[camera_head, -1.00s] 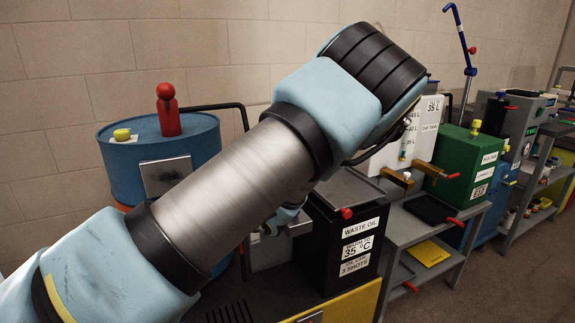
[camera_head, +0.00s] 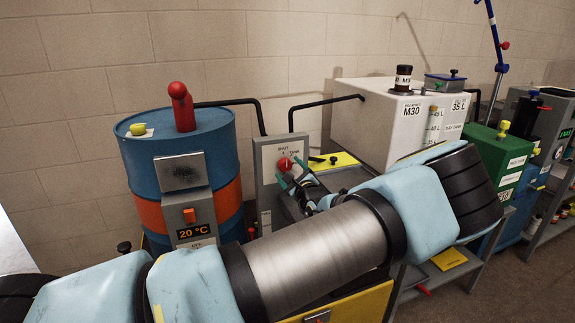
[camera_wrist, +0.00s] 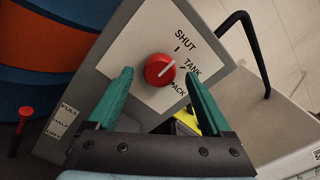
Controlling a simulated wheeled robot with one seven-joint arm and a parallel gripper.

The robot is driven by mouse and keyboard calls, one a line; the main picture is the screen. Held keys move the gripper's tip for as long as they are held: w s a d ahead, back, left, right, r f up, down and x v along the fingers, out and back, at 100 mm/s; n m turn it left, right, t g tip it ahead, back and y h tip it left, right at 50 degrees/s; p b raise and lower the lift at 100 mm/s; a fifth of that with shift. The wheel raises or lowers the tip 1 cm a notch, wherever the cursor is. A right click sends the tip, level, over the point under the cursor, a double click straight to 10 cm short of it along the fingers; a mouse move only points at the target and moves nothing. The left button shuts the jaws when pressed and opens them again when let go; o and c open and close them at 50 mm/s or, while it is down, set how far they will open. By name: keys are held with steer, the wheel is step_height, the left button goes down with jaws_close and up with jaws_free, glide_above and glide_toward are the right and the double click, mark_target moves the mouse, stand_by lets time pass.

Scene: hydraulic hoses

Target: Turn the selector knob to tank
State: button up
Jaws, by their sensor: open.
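The selector knob (camera_head: 285,163) is red and sits on a white plate on a grey panel (camera_head: 268,152). In the wrist view the knob (camera_wrist: 160,70) has a white pointer line slanting to the upper right, roughly between the SHUT and TANK labels; its exact mark is hard to tell. The TANK label (camera_wrist: 192,66) lies between SHUT and PACK. My gripper (camera_wrist: 158,74) is open, with its teal fingers on either side of the knob and a visible gap on each side. In the head view my gripper (camera_head: 291,173) is close in front of the knob; depth is unclear.
A blue and orange drum (camera_head: 223,160) stands left of the panel. A white M30 tank (camera_head: 375,120) stands to the right, with a green box (camera_head: 495,160) beyond. A yellow sheet (camera_head: 335,161) lies near the panel.

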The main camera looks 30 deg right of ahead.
steer(key=shift+w+d, duration=0.1)
steer(key=shift+w, duration=0.95)
jaws_close()
